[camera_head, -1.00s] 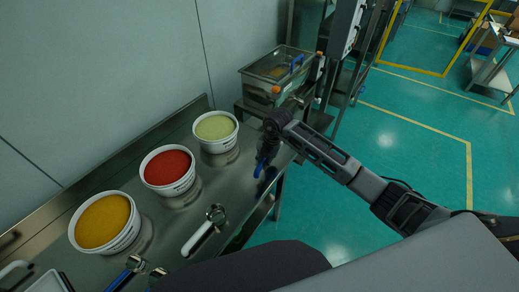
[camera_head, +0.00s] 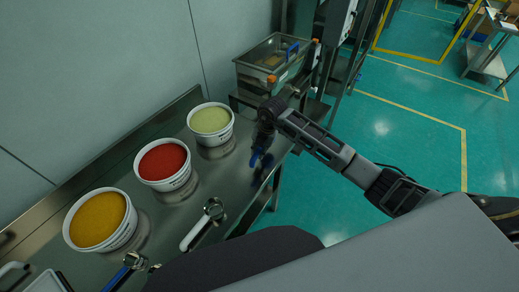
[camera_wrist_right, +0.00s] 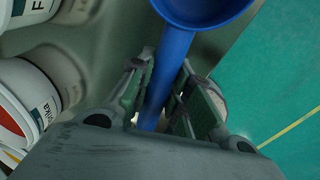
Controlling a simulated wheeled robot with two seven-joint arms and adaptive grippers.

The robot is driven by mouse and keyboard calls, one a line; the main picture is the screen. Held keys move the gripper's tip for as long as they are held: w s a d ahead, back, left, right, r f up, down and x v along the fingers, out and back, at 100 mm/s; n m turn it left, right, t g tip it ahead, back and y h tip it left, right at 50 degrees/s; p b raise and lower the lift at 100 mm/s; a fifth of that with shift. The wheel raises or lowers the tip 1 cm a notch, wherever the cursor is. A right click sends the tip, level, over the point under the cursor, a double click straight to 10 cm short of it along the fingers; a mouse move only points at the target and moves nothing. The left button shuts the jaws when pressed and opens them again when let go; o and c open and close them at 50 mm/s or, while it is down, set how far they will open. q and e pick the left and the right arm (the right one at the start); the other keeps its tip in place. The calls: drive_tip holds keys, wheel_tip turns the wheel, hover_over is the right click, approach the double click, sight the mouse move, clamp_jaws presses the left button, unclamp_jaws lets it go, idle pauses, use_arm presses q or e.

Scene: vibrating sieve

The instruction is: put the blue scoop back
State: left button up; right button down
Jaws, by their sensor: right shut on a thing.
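My right gripper (camera_head: 262,142) is over the right end of the steel table, to the right of the pale green tub. It is shut on the handle of the blue scoop (camera_head: 255,158). In the right wrist view the blue scoop (camera_wrist_right: 172,70) has its handle between the two fingers (camera_wrist_right: 160,100), with its round bowl beyond the fingertips at the top. The bowl is partly cut off by the frame. In the head view the scoop is small and partly hidden by the gripper. I cannot tell whether it touches the table. My left gripper is not in view.
Tubs of yellow (camera_head: 99,219), red (camera_head: 163,163) and pale green (camera_head: 211,122) material line the table (camera_head: 165,222). A white-handled tool (camera_head: 202,226) and a blue-handled tool (camera_head: 125,271) lie in front.

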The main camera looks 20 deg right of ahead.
sight(258, 163)
drive_tip(key=shift+f+b, duration=0.45)
drive_tip(key=shift+f, duration=0.35)
drive_tip(key=shift+f+b, duration=1.3)
drive_tip(key=shift+f, duration=0.6)
drive_tip(key=shift+f, duration=0.1)
